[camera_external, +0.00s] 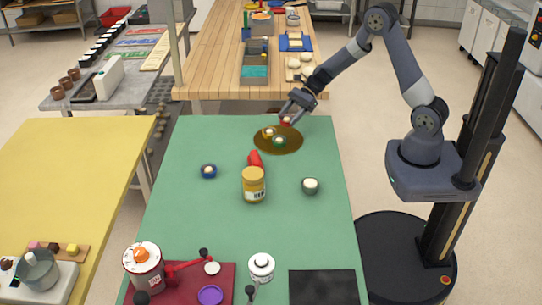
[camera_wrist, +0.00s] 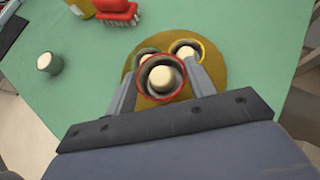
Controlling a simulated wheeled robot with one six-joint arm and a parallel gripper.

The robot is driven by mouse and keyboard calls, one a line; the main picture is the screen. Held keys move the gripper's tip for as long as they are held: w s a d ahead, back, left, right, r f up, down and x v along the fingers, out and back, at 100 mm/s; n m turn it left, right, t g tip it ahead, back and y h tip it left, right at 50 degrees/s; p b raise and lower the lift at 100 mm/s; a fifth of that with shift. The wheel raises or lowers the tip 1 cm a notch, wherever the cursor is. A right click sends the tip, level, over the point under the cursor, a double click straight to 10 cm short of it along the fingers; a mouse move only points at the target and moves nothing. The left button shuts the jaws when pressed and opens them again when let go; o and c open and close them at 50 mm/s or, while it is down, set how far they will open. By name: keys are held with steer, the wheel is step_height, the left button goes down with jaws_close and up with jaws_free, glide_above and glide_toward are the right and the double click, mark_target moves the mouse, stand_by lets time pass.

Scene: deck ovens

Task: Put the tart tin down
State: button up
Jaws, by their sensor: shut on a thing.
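My gripper (camera_external: 288,114) is shut on a red-rimmed tart tin (camera_external: 286,121) with a pale filling. In the wrist view the red tin (camera_wrist: 161,78) sits between my two fingers (camera_wrist: 163,86), looking upright. It is at the far edge of a round brown board (camera_external: 294,143); I cannot tell whether it touches the board. A yellow-rimmed tin (camera_external: 268,131) and a green-rimmed tin (camera_external: 279,141) stand on this board. In the wrist view the yellow tin (camera_wrist: 187,49) and the green tin (camera_wrist: 143,55) are just beyond the red one, partly overlapped by it.
A wooden table (camera_external: 215,60) stands behind. The green surface right of the board is clear.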

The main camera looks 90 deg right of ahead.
mark_target(290, 134)
steer(key=shift+f, duration=2.6)
steer(key=shift+f, duration=0.2)
steer(key=o, duration=1)
steer(key=shift+c, duration=0.2)
steer(key=shift+r, duration=0.15)
steer(key=shift+s+d+r, duration=0.1)
steer(key=shift+r, duration=0.1)
steer(key=v, duration=1.1)
steer(key=shift+s+r+b, duration=0.2)
steer(key=shift+b, duration=0.1)
